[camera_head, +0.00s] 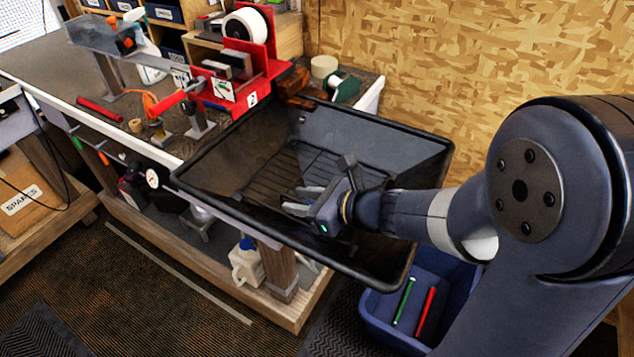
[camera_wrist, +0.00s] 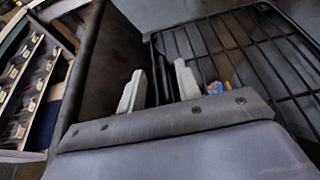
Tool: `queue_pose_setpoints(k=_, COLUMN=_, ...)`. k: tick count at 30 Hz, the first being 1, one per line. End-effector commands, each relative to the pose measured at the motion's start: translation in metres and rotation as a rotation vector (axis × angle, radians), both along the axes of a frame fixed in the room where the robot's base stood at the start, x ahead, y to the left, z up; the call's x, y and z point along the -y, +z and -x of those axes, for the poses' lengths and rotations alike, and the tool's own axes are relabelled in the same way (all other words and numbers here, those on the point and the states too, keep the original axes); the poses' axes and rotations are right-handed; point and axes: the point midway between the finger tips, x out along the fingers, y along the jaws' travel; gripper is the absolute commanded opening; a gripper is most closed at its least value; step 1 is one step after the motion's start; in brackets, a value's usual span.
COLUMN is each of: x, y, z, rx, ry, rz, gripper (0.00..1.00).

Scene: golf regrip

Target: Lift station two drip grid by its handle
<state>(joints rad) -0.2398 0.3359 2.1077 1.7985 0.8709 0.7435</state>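The drip grid (camera_head: 283,168), a rack of thin dark bars, lies in the bottom of a black tub (camera_head: 228,202) below the red station marked 2. Its bars also show in the wrist view (camera_wrist: 245,45), to the right of and beyond my fingers. My gripper (camera_head: 296,200) is inside the tub, over the near part of the grid. In the wrist view its two pale fingers (camera_wrist: 158,86) stand apart, with dark bars showing between and past them. I cannot make out the grid's handle, and the gripper hides part of the grid.
The tub's raised walls surround my gripper. A red clamp station (camera_head: 250,85) with a white roll stands behind it. A blue bin (camera_head: 408,318) with a green and a red grip sits below right. A white jug (camera_head: 247,263) stands under the bench.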

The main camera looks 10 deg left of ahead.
Motion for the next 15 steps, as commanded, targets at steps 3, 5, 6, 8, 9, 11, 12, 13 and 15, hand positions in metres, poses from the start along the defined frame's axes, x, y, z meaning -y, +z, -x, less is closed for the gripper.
queue_pose_setpoints(k=3, x=-0.010, y=-0.010, z=-0.006, rx=-0.006, ry=0.002, rz=0.000, gripper=0.33)
queue_pose_setpoints(k=5, x=-0.015, y=-0.014, z=-0.010, rx=-0.004, ry=0.002, rz=0.000, gripper=0.33)
queue_pose_setpoints(k=6, x=-0.020, y=-0.015, z=-0.012, rx=-0.003, ry=0.003, rz=0.000, gripper=0.33)
queue_pose_setpoints(k=8, x=-0.025, y=-0.018, z=-0.014, rx=-0.003, ry=0.002, rz=0.000, gripper=0.33)
queue_pose_setpoints(k=9, x=-0.028, y=-0.019, z=-0.015, rx=-0.003, ry=0.001, rz=0.001, gripper=0.33)
queue_pose_setpoints(k=11, x=-0.031, y=-0.020, z=-0.016, rx=-0.001, ry=0.002, rz=0.001, gripper=0.33)
queue_pose_setpoints(k=12, x=-0.032, y=-0.020, z=-0.017, rx=0.000, ry=0.001, rz=0.000, gripper=0.33)
queue_pose_setpoints(k=13, x=-0.032, y=-0.021, z=-0.017, rx=0.000, ry=0.001, rz=0.000, gripper=0.33)
queue_pose_setpoints(k=15, x=-0.032, y=-0.021, z=-0.017, rx=0.000, ry=0.000, rz=0.000, gripper=0.33)
